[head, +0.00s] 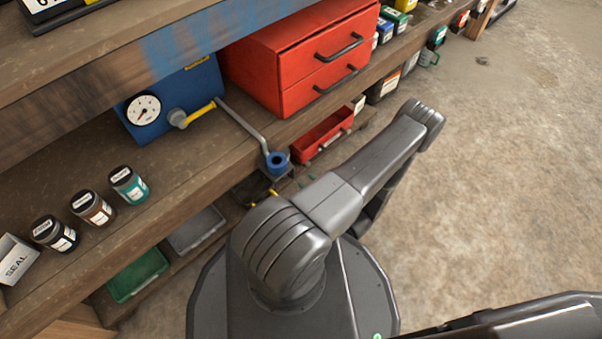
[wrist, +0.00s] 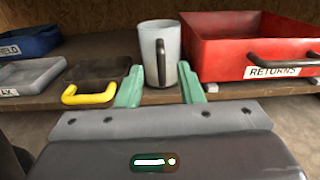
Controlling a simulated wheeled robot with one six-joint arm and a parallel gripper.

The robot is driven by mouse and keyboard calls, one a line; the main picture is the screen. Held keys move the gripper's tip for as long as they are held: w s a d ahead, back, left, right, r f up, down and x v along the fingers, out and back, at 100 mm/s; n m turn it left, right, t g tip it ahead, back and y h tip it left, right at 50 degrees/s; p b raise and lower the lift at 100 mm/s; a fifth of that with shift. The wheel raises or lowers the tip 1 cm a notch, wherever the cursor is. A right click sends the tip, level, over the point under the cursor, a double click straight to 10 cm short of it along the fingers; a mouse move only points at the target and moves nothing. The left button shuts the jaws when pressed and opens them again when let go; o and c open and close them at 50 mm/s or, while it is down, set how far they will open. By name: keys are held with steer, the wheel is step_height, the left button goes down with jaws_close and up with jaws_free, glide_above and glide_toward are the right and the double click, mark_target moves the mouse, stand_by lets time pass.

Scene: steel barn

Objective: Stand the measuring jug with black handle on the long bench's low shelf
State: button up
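The measuring jug (wrist: 148,50), pale grey-white with a black handle, is upright in the wrist view, its handle facing the camera. My gripper (wrist: 160,75) has green fingers on either side of the jug, and their tips appear to meet its sides. The jug is at the front of the long bench's low shelf (wrist: 225,95), between a yellow-handled dark item and a red tray. Its base looks level with the shelf, but I cannot tell whether it bears weight there. In the head view my arm hides the jug and gripper; the low shelf (head: 178,268) shows beside my base.
The red RETURNS tray (wrist: 232,62) stands close on the jug's right. The yellow-handled dark item (wrist: 95,75) is on its left, with grey (wrist: 30,78) and blue (wrist: 30,42) trays beyond. Above, the bench top carries jars (head: 92,207) and a red drawer box (head: 285,60).

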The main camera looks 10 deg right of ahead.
steer(key=shift+p+v, duration=0.5)
steer(key=shift+v, duration=1.95)
steer(key=b+x, duration=0.3)
steer(key=x, duration=0.9)
steer(key=shift+b, duration=0.3)
steer(key=shift+d, duration=0.1)
